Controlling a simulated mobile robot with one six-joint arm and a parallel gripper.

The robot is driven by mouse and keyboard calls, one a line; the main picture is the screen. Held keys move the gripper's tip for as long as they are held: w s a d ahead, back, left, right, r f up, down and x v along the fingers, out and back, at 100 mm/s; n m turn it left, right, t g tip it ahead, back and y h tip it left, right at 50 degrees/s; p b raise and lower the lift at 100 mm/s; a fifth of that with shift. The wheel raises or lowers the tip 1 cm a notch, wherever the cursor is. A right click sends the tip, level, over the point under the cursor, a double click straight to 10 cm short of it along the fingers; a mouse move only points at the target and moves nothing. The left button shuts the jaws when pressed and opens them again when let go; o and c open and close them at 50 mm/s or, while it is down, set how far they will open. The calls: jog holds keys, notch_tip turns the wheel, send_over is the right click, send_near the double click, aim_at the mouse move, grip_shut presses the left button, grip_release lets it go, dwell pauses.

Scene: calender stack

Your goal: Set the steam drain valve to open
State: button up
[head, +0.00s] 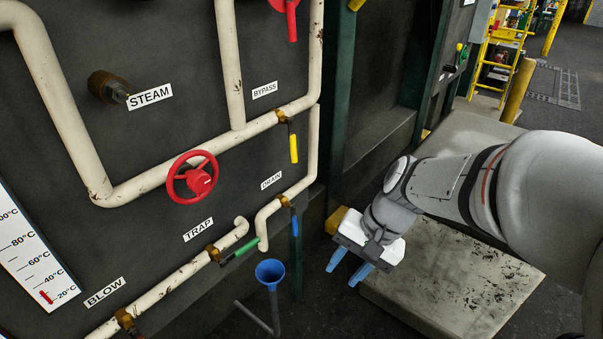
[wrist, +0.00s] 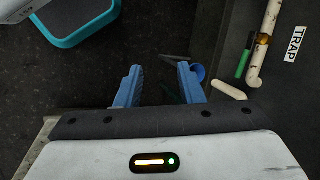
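The DRAIN label (head: 271,180) is on the dark panel above a cream pipe (head: 300,187). On this pipe is a brass valve (head: 284,200) with a blue lever handle (head: 293,222). The handle hangs downward, across the pipe's run. My gripper (head: 348,269) is to the right of and lower than the blue handle, apart from it, with its blue fingers spread and empty. In the wrist view my gripper (wrist: 160,80) is also open with nothing between the fingers. I cannot make out the blue handle clearly there.
A blue funnel (head: 270,271) stands below the drain pipe's outlet. A green handle (head: 240,250) is by the TRAP label (head: 198,229). A yellow handle (head: 294,148) and red handwheel (head: 192,178) are higher. A concrete block (head: 440,290) lies under my arm.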

aim_at(295, 236)
jog(key=w+a+f+m+y+b, duration=0.3)
jog(key=w+a+f+m+y, duration=0.25)
jog(key=w, duration=0.25)
jog(key=w+f+m+t+y+b, duration=0.35)
jog(key=w+f+m, duration=0.4)
jog(key=w, duration=0.25)
jog(key=w+f+m+t+y+b, duration=0.2)
jog(key=w+f+m+t, duration=0.35)
jog(key=w+f, duration=0.35)
jog(key=shift+m, duration=0.35)
jog(key=x, duration=0.4)
jog(key=r+x, duration=0.1)
jog(key=x, duration=0.2)
jog(key=shift+w+d+r, duration=0.1)
jog(key=shift+w+d, duration=0.1)
jog(key=shift+w, duration=0.25)
jog(key=shift+c, duration=0.3)
grip_shut()
